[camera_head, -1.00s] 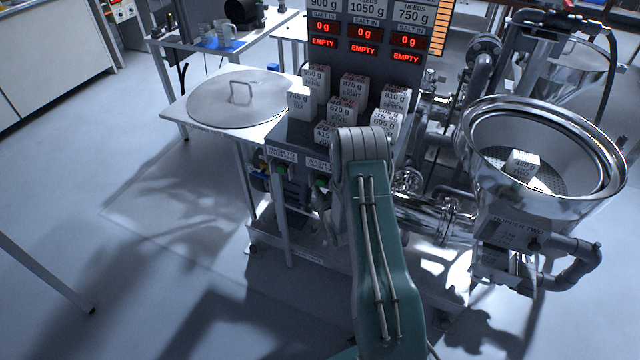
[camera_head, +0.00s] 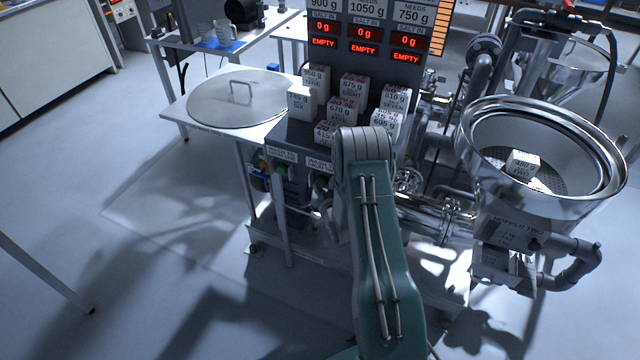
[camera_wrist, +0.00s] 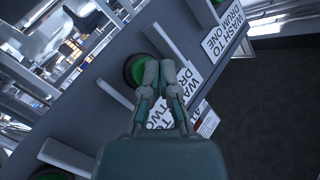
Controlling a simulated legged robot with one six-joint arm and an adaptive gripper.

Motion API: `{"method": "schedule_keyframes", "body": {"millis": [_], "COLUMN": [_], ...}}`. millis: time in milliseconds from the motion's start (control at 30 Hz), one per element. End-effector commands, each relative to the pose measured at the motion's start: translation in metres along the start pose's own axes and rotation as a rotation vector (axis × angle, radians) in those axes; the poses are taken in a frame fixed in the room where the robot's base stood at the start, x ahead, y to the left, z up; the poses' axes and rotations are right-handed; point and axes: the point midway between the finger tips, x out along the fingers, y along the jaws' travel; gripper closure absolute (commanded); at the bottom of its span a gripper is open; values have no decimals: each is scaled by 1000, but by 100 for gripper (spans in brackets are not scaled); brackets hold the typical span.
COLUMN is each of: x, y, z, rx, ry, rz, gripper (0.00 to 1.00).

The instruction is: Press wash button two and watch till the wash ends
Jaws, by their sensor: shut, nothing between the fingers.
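A round green button (camera_wrist: 140,70) on the grey panel shows in the wrist view, beside the label reading wash to drum two (camera_wrist: 165,108). My gripper (camera_wrist: 159,72) is shut and empty. Its fingertips overlap the right side of this button in the picture; I cannot tell whether they touch it. There my gripper is hidden behind my arm. The display (camera_head: 363,40) shows three red 0 g readings, each marked EMPTY.
Several labelled white blocks (camera_head: 354,87) stand on the panel top. A steel hopper (camera_head: 590,200) at right holds one block (camera_head: 522,163). A round lid (camera_head: 205,105) lies on the side table. A second green button (camera_wrist: 50,173) and pale bars (camera_wrist: 172,52) flank the pressed area's panel.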

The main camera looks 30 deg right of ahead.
Motion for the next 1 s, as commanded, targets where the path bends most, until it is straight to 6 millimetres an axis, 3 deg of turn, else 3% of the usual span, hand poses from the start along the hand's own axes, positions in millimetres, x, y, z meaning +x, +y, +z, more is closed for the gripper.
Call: {"method": "schedule_keyframes", "body": {"millis": [1000], "x": [5], "y": [4], "z": [-4], "rx": [0], "ry": [1], "rz": [0], "gripper": [100]}}
